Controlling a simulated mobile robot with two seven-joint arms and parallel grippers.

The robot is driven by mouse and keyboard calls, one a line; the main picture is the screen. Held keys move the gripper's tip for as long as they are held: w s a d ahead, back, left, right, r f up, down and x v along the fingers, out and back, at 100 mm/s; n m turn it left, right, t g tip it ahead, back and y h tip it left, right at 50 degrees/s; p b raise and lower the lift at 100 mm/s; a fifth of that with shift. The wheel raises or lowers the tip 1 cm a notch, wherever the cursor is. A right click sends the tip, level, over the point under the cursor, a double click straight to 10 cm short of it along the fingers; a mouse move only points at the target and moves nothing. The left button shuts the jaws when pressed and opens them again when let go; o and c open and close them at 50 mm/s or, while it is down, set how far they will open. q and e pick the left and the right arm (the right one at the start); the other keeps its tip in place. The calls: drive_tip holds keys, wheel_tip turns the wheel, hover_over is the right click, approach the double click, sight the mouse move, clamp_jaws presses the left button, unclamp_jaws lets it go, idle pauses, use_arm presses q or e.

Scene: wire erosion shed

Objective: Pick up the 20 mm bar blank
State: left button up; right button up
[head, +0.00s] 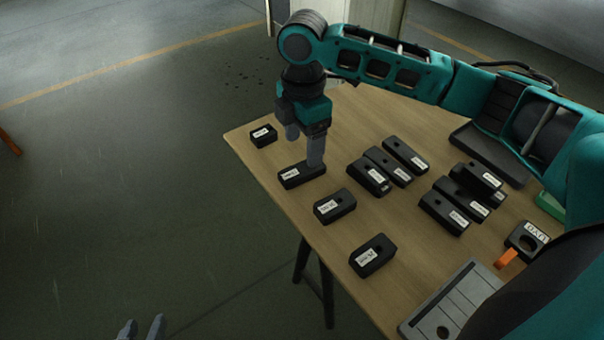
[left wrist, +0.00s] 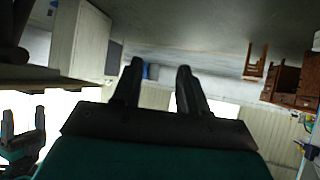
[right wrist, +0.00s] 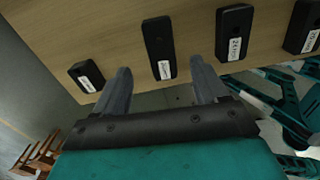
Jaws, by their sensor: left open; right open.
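Several black bar blanks with white labels lie on the wooden table; I cannot read the labels surely enough to single out the 20 mm one. My right gripper (head: 304,152) is open and points down at one block (head: 302,174) near the table's left edge. In the right wrist view that block (right wrist: 160,45) shows beyond and between the open fingertips (right wrist: 160,68), not clasped. A smaller block (head: 263,135) lies behind it; two more blocks (head: 334,206) (head: 372,255) lie nearer. My left gripper (head: 142,328) is open and empty, off the table at the lower left.
Two groups of longer black blocks (head: 403,155) (head: 443,212) lie to the right. A dark tray (head: 488,152), a labelled black holder (head: 527,240) with an orange piece (head: 507,258), and a grey slotted plate (head: 460,300) take up the right side. Open floor lies left of the table (head: 345,115).

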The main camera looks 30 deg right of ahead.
sight(302, 169)
drive_tip(key=shift+s+a+f+b, duration=0.1)
drive_tip(key=shift+f+b, duration=0.35)
drive_tip(key=shift+f, duration=1.1)
drive_tip(key=shift+s+a+f+b, duration=0.1)
drive_tip(key=shift+f+b, duration=0.3)
drive_tip(key=shift+f, duration=1.15)
drive_tip(key=shift+c, duration=0.3)
drive_tip(key=shift+r, duration=0.1)
clamp_jaws()
drive_tip(key=shift+w, duration=0.1)
